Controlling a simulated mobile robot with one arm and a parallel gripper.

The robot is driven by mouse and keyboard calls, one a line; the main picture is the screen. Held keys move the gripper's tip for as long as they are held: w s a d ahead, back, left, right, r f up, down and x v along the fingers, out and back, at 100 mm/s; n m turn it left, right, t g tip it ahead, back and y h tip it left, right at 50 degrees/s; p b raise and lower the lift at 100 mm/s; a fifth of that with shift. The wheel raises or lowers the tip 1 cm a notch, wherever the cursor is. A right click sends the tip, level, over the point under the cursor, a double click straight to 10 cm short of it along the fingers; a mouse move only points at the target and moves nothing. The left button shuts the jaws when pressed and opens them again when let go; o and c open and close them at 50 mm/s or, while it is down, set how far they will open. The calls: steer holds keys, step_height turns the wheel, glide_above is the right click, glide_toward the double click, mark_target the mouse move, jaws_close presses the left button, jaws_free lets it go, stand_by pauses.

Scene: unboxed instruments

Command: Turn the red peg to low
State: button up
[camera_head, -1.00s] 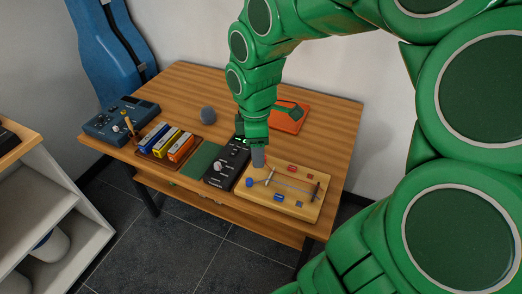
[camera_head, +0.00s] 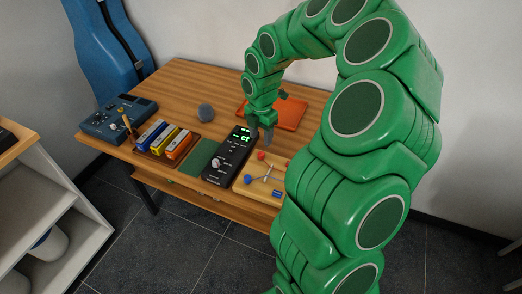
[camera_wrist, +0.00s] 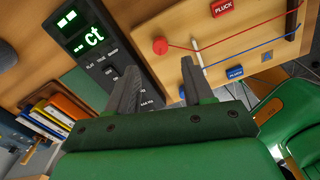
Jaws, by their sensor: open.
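The red peg (camera_head: 261,155) is a round red knob at the far left corner of a pale wooden string board (camera_head: 244,191). It also shows in the wrist view (camera_wrist: 160,45), where a red string runs from it to the right. My gripper (camera_head: 261,131) is open and empty, above and apart from the board. In the wrist view my two fingers (camera_wrist: 157,84) point toward the black device and the board, with the peg beyond them. A blue peg (camera_head: 248,179) sits nearer on the board. My arm hides the board's right part.
A black device (camera_head: 230,157) with a lit green display reading "Ct" and a pale knob stands left of the board. An orange pad (camera_head: 290,115) lies behind.

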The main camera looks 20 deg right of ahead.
mark_target(261, 153)
steer(key=shift+f, duration=3.7)
jaws_close()
